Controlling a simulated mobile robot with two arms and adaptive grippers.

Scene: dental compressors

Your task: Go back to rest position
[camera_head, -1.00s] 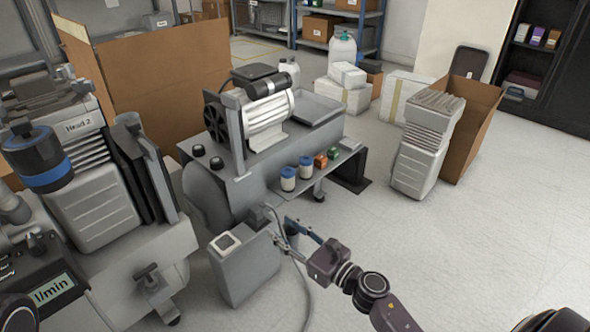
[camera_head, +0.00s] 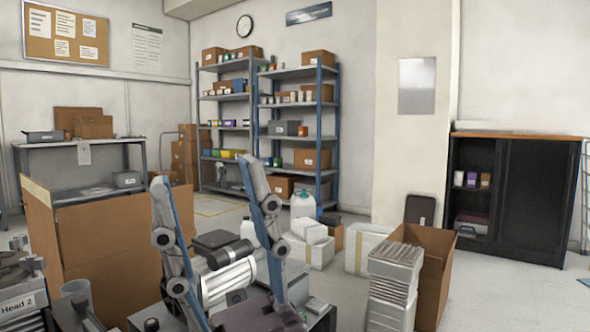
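My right gripper (camera_head: 204,178) stands large in the front, left of centre, with its two blue-and-grey fingers pointing up. The fingers are wide apart and nothing is held between them. Behind it, and partly hidden by it, is the compressor with a pale ribbed motor (camera_head: 228,280). My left gripper is not in view.
A large open cardboard box (camera_head: 105,240) stands at left, near the Head 2 unit (camera_head: 18,300). At right are stacked grey ribbed covers (camera_head: 392,290) beside another open box (camera_head: 434,280). Shelves (camera_head: 298,140) and a black cabinet (camera_head: 530,200) line the back. Floor at lower right is clear.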

